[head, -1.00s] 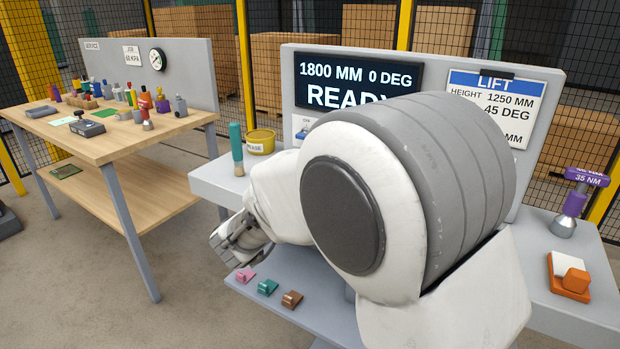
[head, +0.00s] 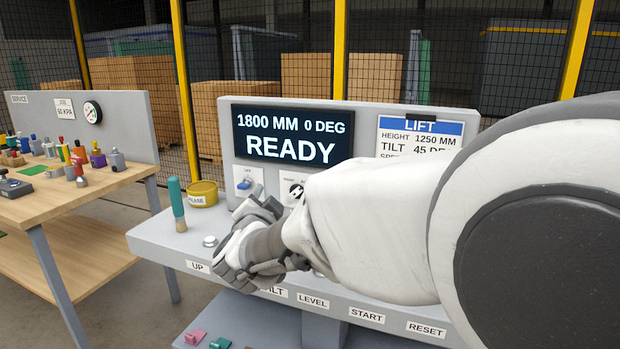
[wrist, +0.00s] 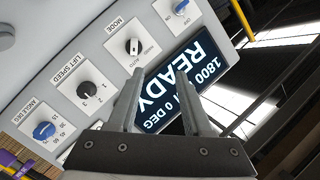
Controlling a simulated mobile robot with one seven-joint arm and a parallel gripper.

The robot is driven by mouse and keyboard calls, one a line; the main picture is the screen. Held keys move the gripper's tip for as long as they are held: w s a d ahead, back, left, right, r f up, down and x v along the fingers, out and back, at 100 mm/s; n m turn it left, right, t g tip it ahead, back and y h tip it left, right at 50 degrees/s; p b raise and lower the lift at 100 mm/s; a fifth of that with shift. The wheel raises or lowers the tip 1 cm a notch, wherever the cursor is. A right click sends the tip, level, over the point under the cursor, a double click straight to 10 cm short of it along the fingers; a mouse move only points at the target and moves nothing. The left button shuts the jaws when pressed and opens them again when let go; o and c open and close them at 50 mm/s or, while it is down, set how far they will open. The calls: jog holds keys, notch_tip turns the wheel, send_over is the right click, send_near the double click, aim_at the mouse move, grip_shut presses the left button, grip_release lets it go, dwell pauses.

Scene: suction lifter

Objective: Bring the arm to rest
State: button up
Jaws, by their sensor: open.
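My arm stretches from the right edge across the front of the control console in the head view. My gripper (head: 245,262) is in front of the console's desk, above the labelled front edge, and hides part of the desk and some buttons. In the wrist view my gripper (wrist: 158,115) has its two fingers apart with nothing between them. Beyond the fingers are the console's display (wrist: 180,88), reading READY, and the mode knob (wrist: 132,46). The display (head: 292,135) reads 1800 MM 0 DEG READY in the head view.
A teal-handled brush (head: 176,203) and a yellow grease tin (head: 203,193) stand on the desk's left end. A white button (head: 210,241) is close to the gripper. The service bench (head: 90,190) with several small tools stands at left. Coloured clips (head: 194,337) lie below the desk.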

jog(key=s+d+f+n+g, duration=0.45)
jog(key=s+d, duration=0.65)
jog(key=s, duration=0.3)
jog(key=s+d+f+n+g, duration=0.35)
jog(key=s+d+g, duration=0.25)
jog(key=s+d, duration=0.7)
notch_tip(320, 180, up, 16)
jog(key=s+p, duration=0.2)
jog(key=p, duration=1.4)
jog(key=shift+s+a+r+n+h, duration=0.2)
jog(key=shift+s+a+n+h, duration=0.05)
jog(key=shift+a+n+h, duration=0.05)
jog(key=shift+g, duration=0.25)
